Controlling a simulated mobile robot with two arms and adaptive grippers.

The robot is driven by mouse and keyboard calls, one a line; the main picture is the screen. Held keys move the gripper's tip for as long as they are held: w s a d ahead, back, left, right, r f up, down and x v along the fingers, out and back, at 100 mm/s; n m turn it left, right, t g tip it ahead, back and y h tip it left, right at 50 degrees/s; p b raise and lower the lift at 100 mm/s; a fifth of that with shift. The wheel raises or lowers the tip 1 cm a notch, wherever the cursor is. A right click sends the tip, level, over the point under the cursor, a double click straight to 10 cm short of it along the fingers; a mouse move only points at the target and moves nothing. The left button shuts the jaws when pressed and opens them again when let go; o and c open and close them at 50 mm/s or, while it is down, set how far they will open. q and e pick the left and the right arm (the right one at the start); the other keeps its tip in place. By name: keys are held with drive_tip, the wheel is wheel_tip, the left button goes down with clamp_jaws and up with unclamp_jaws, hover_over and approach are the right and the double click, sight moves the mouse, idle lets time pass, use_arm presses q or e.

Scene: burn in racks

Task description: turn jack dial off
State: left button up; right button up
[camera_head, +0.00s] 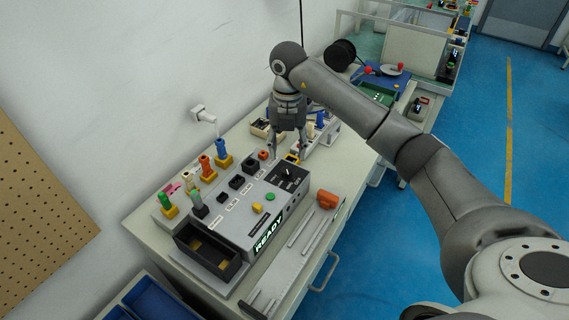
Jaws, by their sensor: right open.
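A grey test box (238,214) with a lit READY display stands on the bench. A black panel (287,177) on its far right top carries a small dial with a pale mark, which I take for the jack dial (287,172). Its exact setting is too small to read. My right gripper (288,149) points down with its fingers apart, open and empty. In the picture it is just above and behind the panel; I cannot tell its height over the dial, and no contact shows. My left gripper is out of view.
Several coloured plugs (206,167) stand in yellow holders along the wall side. An open black bin (210,250) is at the box's near end. An orange piece (327,199) lies on the right ledge. A second device (322,134) stands behind my gripper. Blue floor lies right of the bench.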

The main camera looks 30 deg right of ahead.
sight(287, 171)
wheel_tip(287, 171, down, 5)
drive_tip(key=shift+f+p, duration=0.15)
drive_tip(key=shift+p, duration=0.4)
wheel_tip(287, 171, down, 3)
drive_tip(key=shift+f, duration=0.15)
drive_tip(key=shift+w, duration=0.1)
drive_tip(key=shift+c, duration=1)
drive_tip(key=c, duration=0.8)
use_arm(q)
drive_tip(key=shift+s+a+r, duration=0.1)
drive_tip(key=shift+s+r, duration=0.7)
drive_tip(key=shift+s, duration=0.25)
